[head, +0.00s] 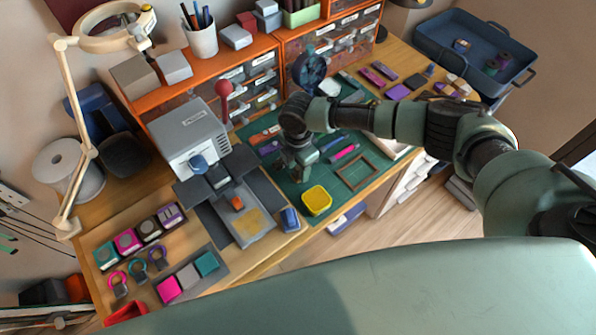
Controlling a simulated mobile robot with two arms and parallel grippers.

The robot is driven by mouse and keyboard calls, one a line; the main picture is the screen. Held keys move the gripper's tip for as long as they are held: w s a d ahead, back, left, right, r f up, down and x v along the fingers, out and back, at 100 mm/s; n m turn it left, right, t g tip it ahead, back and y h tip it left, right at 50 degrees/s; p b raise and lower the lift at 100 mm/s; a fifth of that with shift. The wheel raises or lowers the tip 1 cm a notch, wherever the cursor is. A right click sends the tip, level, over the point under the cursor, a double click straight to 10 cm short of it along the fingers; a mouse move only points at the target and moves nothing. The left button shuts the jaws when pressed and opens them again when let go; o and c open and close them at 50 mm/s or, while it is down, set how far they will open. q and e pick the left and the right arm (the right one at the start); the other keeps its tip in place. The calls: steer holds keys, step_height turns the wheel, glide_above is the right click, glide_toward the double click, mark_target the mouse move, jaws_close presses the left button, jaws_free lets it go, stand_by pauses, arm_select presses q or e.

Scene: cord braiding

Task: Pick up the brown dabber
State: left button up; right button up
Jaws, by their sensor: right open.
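My right arm reaches in from the right over the desk. Its gripper (301,174) points down over the green cutting mat (322,200) and is open. A yellow pad (317,201) lies on the mat just below and to the right of the gripper. I cannot make out a brown dabber for certain; it may be too small to tell or hidden by my arm and gripper. My left gripper is not in view.
A grey die-cutting machine (188,136) with a red knob stands left of the gripper. Orange drawer units (180,80) line the back. A brown frame (357,172) and pens lie on the mat. A blue tray (440,47) stands at the far right.

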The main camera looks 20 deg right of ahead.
mark_target(298, 168)
steer(key=shift+f, duration=0.35)
jaws_close()
steer(key=shift+r, duration=0.1)
step_height(298, 168, up, 20)
steer(key=b, duration=0.2)
stand_by(0.4)
